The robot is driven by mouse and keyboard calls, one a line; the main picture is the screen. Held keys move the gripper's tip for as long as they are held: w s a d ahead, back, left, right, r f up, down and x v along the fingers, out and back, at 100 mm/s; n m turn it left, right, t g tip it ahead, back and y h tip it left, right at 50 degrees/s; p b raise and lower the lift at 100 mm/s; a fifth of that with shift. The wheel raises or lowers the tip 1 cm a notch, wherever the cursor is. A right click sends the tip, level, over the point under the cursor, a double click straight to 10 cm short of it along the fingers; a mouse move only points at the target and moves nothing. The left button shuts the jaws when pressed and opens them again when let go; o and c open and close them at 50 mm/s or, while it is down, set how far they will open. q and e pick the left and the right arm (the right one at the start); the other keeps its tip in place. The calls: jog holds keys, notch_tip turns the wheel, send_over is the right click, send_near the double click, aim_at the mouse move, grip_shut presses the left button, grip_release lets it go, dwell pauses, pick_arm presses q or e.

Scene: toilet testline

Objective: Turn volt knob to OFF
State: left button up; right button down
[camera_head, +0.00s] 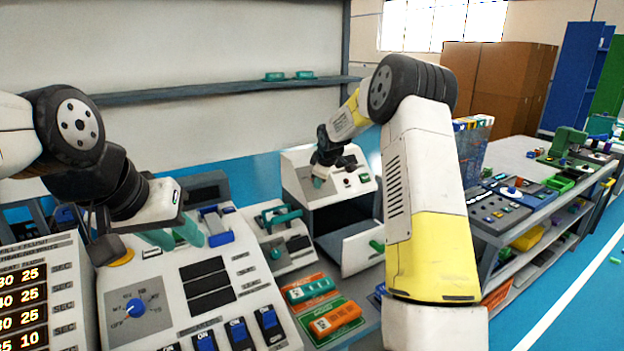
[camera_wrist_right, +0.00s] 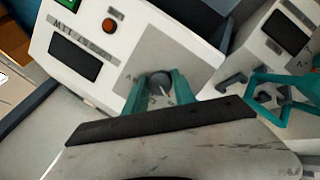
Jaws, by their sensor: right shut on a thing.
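The volt knob (camera_wrist_right: 160,83) is a dark round knob with a pale pointer, on a grey panel of a white tester box (camera_wrist_right: 135,35). In the head view this box (camera_head: 294,160) stands at the back centre, beyond my right arm. My right gripper (camera_wrist_right: 158,88) has its teal fingers on either side of the knob and is shut on it. In the head view the right gripper (camera_head: 318,181) is small and hides the knob. The markings around the knob are too blurred to read. My left gripper (camera_head: 172,237) hangs over the near white console, its teal fingers apart and empty.
The near console (camera_head: 233,267) has a blue dial (camera_head: 135,308) and several blue switches. Orange and green trays (camera_head: 338,320) lie in front.

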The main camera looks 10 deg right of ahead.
jog(key=shift+f, duration=0.1)
jog(key=c, duration=1)
grip_release()
jog(key=shift+c, duration=0.2)
jog(key=v, duration=0.7)
jog(key=shift+s+r, duration=0.25)
jog(key=shift+r, duration=0.1)
jog(key=shift+s+d+r, duration=0.1)
